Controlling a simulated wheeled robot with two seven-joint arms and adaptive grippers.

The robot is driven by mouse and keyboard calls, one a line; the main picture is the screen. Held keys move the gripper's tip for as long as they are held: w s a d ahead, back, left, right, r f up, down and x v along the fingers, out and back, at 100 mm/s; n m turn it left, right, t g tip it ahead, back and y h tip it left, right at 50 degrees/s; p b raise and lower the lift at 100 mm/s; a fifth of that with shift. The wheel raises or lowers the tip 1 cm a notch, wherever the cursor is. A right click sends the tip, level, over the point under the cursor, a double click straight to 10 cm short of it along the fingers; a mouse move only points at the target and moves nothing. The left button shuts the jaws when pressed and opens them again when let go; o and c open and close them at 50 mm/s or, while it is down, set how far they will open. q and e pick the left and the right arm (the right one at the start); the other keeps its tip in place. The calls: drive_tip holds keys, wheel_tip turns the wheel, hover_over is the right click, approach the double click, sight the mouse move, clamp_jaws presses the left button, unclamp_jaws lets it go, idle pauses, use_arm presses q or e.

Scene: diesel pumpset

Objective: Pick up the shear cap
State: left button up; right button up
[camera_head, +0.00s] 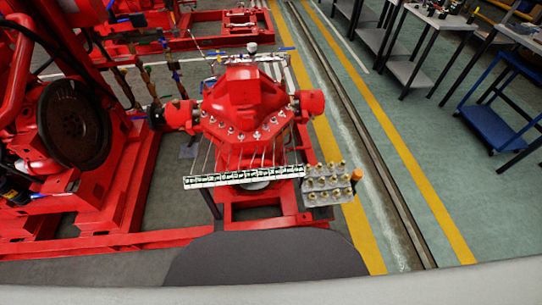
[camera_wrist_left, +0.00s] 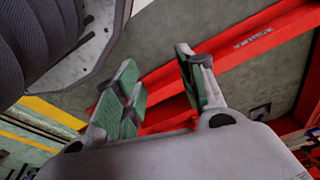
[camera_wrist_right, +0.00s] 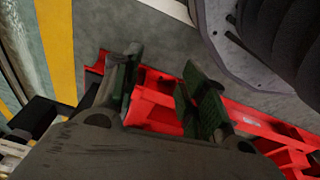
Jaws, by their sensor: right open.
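I cannot pick out the shear cap for certain. Several small brass-coloured pieces (camera_head: 327,168) stand in rows on a grey holder (camera_head: 318,198) at the right front of the red pump (camera_head: 245,105) in the head view. Neither gripper shows in the head view. My left gripper (camera_wrist_left: 160,88) is open and empty in the left wrist view, over the floor and red frame rails. My right gripper (camera_wrist_right: 163,85) is open and empty in the right wrist view, its fingers apart above a red rail. The holder cannot be clearly made out in either wrist view.
A white slotted strip (camera_head: 245,177) runs across the pump's front, left of the holder. A small orange-topped item (camera_head: 356,175) is at the holder's right edge. A red engine with a dark wheel (camera_head: 75,125) stands at left. Green floor (camera_head: 430,150) is open at right, before workbenches and a blue trolley (camera_head: 495,115).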

use_arm(q)
drive_tip(key=w+d+r+t+b, duration=0.1)
drive_tip(key=w+r+b, duration=0.2)
drive_tip(key=r+b, duration=0.5)
drive_tip(key=w+d+r+b, duration=0.2)
drive_tip(key=w+r+b, duration=0.1)
drive_tip(key=r+b, duration=0.55)
use_arm(e)
drive_tip(key=w+a+r+n+y, duration=0.1)
drive_tip(key=w+a+r+n, duration=0.25)
drive_tip(key=w+r, duration=0.45)
drive_tip(key=w+a+r+n+y, duration=0.1)
drive_tip(key=w+a+r+n, duration=0.25)
drive_tip(key=w+r, duration=0.5)
use_arm(q)
wheel_tip(320, 180, down, 6)
drive_tip(key=s+d+h+b, duration=0.1)
drive_tip(key=d, duration=0.1)
drive_tip(key=shift+s+d, duration=0.35)
use_arm(e)
drive_tip(key=w+d+r+n+g+h, duration=0.1)
drive_tip(key=w+d+r+n, duration=0.3)
drive_tip(key=d, duration=0.5)
drive_tip(key=w+d+r+n+g+h, duration=0.1)
drive_tip(key=w+d+r+n, duration=0.3)
drive_tip(key=w+d, duration=0.3)
drive_tip(key=shift+w+d+r, duration=0.2)
drive_tip(key=shift+w+d, duration=0.2)
drive_tip(key=shift+d, duration=0.75)
drive_tip(key=shift+f, duration=0.1)
